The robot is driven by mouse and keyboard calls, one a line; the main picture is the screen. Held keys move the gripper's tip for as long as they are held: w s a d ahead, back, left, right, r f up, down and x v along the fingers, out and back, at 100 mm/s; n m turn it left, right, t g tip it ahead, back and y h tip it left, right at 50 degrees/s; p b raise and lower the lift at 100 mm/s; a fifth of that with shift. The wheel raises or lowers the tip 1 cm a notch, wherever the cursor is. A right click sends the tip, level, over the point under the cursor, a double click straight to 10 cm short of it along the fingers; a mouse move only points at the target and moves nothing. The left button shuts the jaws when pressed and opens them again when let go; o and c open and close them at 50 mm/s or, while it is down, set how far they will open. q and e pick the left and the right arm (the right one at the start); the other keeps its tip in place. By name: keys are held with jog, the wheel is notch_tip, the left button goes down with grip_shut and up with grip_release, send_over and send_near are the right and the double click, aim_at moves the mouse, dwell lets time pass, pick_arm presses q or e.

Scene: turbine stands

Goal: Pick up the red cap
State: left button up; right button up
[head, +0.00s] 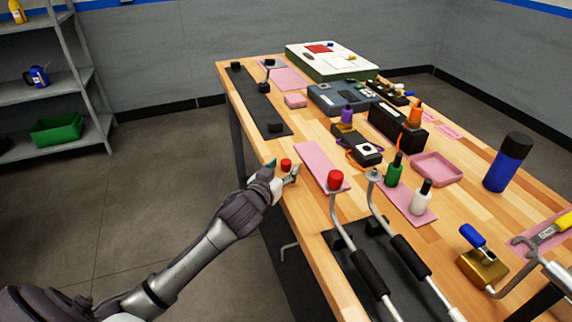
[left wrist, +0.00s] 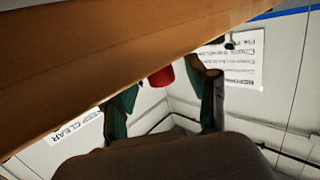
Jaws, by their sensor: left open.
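A small red cap (head: 286,164) is at the left edge of the wooden table in the head view. My left gripper (head: 283,171) is open there, with its fingertips beside the cap. In the left wrist view the red cap (left wrist: 161,77) shows between the two open fingers (left wrist: 165,92), partly cut off by the table edge above it. I cannot tell whether the fingers touch it. My right gripper is not seen.
The wooden table (head: 300,205) has pink mats, dark boxes, bottles (head: 393,170), a pink tray (head: 437,168) and a blue-black cylinder (head: 508,162). Black-handled metal rods (head: 370,272) stand at the near edge. A shelf (head: 50,95) is at the left, with clear floor between.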

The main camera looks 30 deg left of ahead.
aim_at(286, 161)
pick_arm(q)
jog(key=shift+w+f, duration=0.2)
jog(key=shift+w, duration=0.95)
jog(key=c, duration=0.9)
jog(key=shift+c, duration=0.2)
notch_tip(286, 161, up, 10)
jog(key=shift+a+f+p, duration=0.1)
jog(key=shift+f+p, duration=0.1)
jog(key=shift+p, duration=0.1)
jog(key=shift+r, duration=0.25)
jog(key=shift+o, duration=0.3)
